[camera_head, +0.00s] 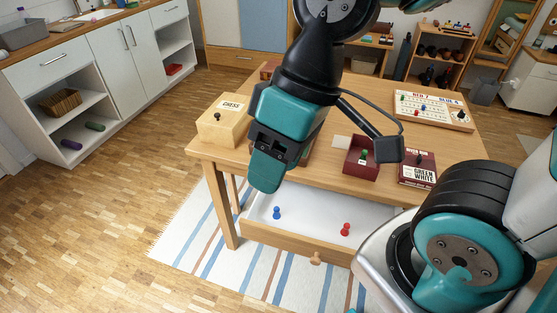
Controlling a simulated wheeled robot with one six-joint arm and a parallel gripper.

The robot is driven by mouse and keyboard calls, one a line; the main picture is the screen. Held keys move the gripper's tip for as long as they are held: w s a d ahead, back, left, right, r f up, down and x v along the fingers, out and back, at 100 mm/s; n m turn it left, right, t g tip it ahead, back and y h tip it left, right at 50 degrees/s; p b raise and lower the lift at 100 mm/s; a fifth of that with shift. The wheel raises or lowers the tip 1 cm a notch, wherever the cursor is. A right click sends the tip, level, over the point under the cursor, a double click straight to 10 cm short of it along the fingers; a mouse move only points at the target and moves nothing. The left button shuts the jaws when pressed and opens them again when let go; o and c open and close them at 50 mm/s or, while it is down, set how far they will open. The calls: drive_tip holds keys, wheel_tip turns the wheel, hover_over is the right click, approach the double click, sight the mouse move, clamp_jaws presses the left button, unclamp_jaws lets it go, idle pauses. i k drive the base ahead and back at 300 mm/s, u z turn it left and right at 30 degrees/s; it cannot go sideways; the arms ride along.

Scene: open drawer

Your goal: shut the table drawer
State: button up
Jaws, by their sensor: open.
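The table drawer (262,232) is pulled out from the front of the wooden table (225,152). Its pale inside shows a blue pawn (277,213) at the left and a red pawn (346,230) at the right. A round wooden knob (315,259) sits on the drawer front. My gripper (266,172) hangs above the left back part of the drawer, near the table's front edge. Its fingers are seen from behind, so the gap between them is hidden. It appears apart from the knob, with nothing seen in it.
A striped rug (190,232) lies under the table. White cabinets (95,75) stand at the left. Floor left of the table is clear.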

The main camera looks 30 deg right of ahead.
sight(312, 219)
drive_tip(key=k, duration=1.15)
drive_tip(key=u, duration=0.65)
drive_tip(key=i, duration=0.7)
drive_tip(key=z, duration=0.05)
